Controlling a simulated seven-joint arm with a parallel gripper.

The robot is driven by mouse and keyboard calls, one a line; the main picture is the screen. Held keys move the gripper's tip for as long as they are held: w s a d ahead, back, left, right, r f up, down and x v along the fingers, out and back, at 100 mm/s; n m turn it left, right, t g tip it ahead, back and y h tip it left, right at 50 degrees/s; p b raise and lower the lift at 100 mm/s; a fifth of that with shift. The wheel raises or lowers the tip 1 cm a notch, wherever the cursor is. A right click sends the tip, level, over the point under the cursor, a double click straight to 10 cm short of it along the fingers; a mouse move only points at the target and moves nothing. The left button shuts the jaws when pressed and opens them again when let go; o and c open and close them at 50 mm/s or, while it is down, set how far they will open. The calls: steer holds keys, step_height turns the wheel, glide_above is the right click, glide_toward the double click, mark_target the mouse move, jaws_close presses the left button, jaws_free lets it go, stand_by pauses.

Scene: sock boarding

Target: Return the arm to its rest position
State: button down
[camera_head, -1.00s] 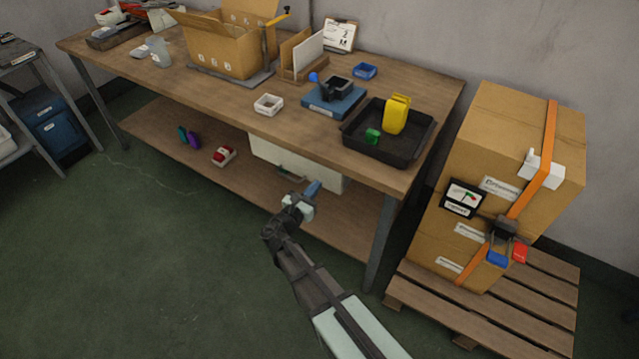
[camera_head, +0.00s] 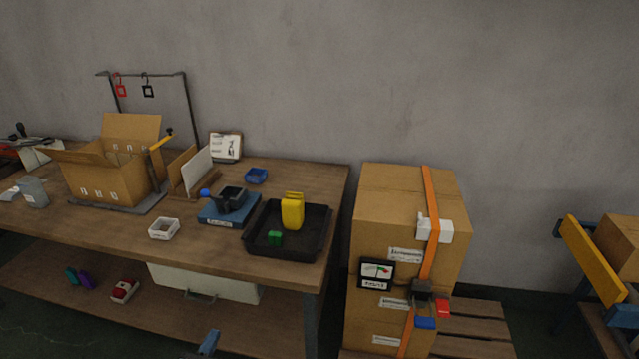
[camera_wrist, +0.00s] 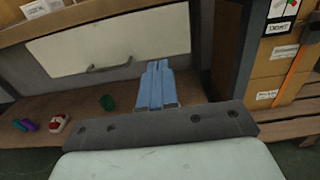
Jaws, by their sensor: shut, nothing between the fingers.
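My gripper (camera_head: 209,341) shows only as its blue fingertips at the bottom edge of the head view. It is low, in front of the bench's lower shelf, and the rest of my arm is out of that view. In the wrist view my gripper (camera_wrist: 155,70) has its blue fingers pressed together, with nothing held. They point toward the white drawer front (camera_wrist: 110,45) under the bench. I cannot tell the exact gap between fingertips and drawer.
The workbench (camera_head: 110,232) holds a black tray (camera_head: 262,250), a blue-based device (camera_head: 225,212) and an open carton (camera_head: 105,180). Strapped boxes (camera_head: 385,205) stand right on a pallet (camera_head: 480,325).

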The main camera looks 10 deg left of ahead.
steer(key=s+d+f+m+g+h, duration=0.2)
steer(key=s+d+f+m+g, duration=0.3)
steer(key=d+f+m+g, duration=0.4)
steer(key=s+d+f+m+g+h, duration=0.2)
steer(key=s+d+f+m+g, duration=0.35)
steer(key=d+f+m, duration=0.4)
steer(key=s+d+f+m+g+y, duration=0.1)
steer(key=s+d+f+m+g, duration=0.1)
steer(key=d, duration=1)
steer(key=s+d+f+m+g+y, duration=0.1)
steer(key=s+d+f+m+g, duration=0.2)
steer(key=d+m, duration=0.6)
steer(key=s+d+f+m+g+y, duration=0.2)
steer(key=d+f+m+g, duration=0.3)
steer(key=d, duration=1.1)
steer(key=shift+s+f+m, duration=0.35)
steer(key=shift+f+m, duration=0.4)
steer(key=shift+f, duration=0.1)
